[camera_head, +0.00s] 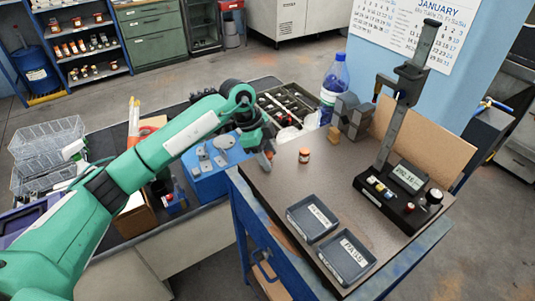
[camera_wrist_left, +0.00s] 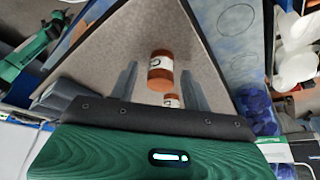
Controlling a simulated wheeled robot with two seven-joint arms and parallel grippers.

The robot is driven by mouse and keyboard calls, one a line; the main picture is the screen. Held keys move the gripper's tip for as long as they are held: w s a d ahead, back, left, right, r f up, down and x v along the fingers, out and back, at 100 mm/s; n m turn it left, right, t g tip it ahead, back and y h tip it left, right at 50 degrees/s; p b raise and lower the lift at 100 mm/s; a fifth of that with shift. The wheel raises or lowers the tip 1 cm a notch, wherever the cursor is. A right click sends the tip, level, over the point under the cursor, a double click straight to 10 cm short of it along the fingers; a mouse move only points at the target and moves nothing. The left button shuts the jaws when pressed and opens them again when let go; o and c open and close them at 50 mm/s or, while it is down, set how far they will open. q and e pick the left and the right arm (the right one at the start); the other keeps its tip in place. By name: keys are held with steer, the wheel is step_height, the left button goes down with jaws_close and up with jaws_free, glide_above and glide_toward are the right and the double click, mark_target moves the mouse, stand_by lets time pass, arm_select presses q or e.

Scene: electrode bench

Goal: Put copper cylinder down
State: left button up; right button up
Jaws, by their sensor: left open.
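A copper cylinder (camera_head: 304,155) with a white label stands on the brown bench top, near its back left part. My left gripper (camera_head: 267,158) is over the left edge of the bench, left of this cylinder and apart from it. In the left wrist view the gripper's two fingers (camera_wrist_left: 158,69) are spread. A copper cylinder (camera_wrist_left: 160,79) shows between and beyond them. A second copper-coloured labelled piece (camera_wrist_left: 171,101) shows closer in, partly hidden by the gripper body; I cannot tell whether a finger touches it. My right gripper is not in view.
Two dark labelled trays (camera_head: 312,217) and (camera_head: 346,258) lie at the bench front. A height gauge with a display (camera_head: 408,178) stands right. Grey metal blocks (camera_head: 350,115), a wooden block (camera_head: 333,134) and a bottle (camera_head: 334,82) stand at the back. The bench middle is clear.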

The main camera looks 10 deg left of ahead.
arm_select(q)
steer(key=b+v, duration=0.3)
steer(key=v, duration=0.9)
steer(key=shift+r, duration=0.1)
